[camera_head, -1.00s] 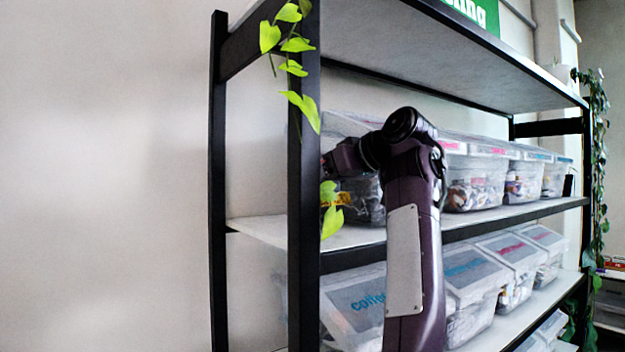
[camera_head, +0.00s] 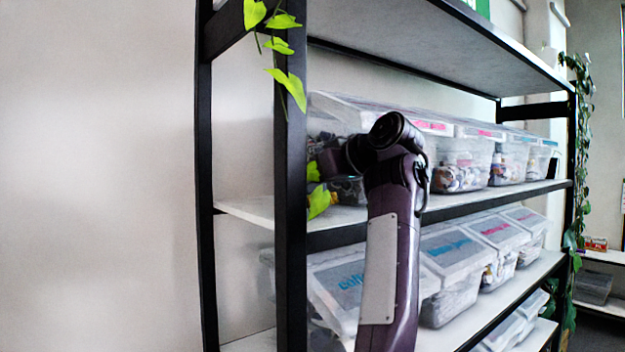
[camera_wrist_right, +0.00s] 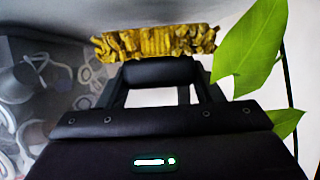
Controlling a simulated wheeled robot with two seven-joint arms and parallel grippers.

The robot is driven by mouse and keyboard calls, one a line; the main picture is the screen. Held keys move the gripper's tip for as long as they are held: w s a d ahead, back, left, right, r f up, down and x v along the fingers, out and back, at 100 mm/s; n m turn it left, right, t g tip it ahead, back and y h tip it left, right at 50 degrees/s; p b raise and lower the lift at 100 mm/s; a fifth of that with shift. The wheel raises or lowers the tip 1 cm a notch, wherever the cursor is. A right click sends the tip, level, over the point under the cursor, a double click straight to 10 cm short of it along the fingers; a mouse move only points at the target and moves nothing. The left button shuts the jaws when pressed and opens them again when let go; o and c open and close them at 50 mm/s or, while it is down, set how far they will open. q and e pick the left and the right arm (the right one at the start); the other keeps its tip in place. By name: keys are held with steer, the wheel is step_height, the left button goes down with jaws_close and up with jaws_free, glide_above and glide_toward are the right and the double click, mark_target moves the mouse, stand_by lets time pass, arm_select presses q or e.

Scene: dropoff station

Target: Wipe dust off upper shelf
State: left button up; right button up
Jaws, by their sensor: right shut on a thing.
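The upper shelf (camera_head: 430,45) of a black-framed rack shows from below in the head view. Its top surface and any dust on it are hidden. In the right wrist view my right gripper (camera_wrist_right: 158,75) is shut on a yellow, ruffled cloth-like duster (camera_wrist_right: 158,43), held just past the fingertips. In the head view my right arm rises in front of the rack and bends left at the middle shelf, below the upper shelf. There the gripper is mostly hidden by the arm and front post, and the duster cannot be made out. My left gripper is not in view.
Clear lidded bins (camera_head: 462,165) fill the middle shelf (camera_head: 350,217); more bins (camera_head: 455,265) stand below. Green leaves (camera_head: 290,85) hang at the front left post (camera_head: 291,220); a large leaf (camera_wrist_right: 250,48) is close beside the duster. Free space lies left of the rack.

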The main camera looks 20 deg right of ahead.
steer(key=shift+f+b, duration=0.9)
steer(key=shift+f, duration=0.05)
stand_by(0.5)
